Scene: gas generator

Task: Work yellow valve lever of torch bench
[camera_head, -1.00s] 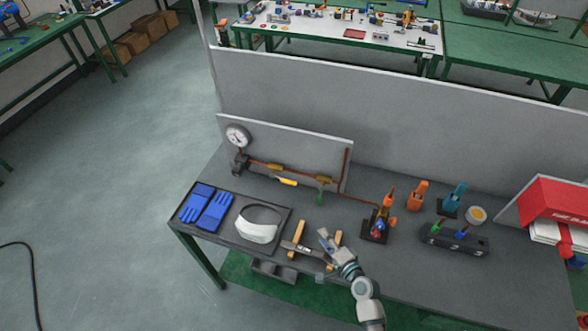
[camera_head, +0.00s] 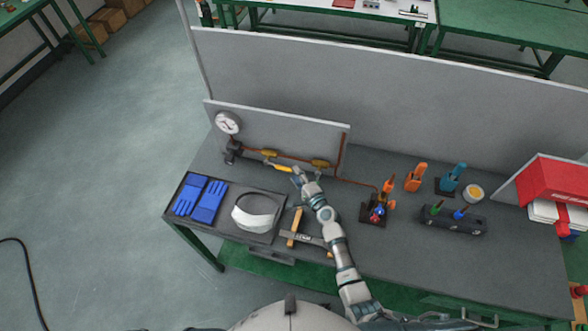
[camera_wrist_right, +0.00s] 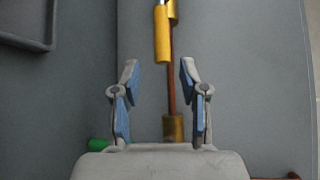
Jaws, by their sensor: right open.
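The yellow valve lever (camera_head: 278,167) is on the copper pipe along the low grey panel of the torch bench (camera_head: 420,262). It also shows in the right wrist view as a yellow handle (camera_wrist_right: 162,36) at the top, beside the pipe. My right gripper (camera_head: 298,178) is just right of the lever's end. In the wrist view my right gripper (camera_wrist_right: 159,76) is open and empty, and the lever lies beyond its fingertips, apart from them. A brass fitting (camera_wrist_right: 174,128) and a green piece (camera_wrist_right: 98,144) show near the palm. My left gripper is not in view.
A gauge (camera_head: 228,122) is at the pipe's left end. Blue gloves (camera_head: 208,201), a white visor (camera_head: 256,214) and a hammer (camera_head: 295,227) lie in front. Torch stand (camera_head: 373,211), coloured bottles and a red box (camera_head: 550,187) stand right. The panel closes the back.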

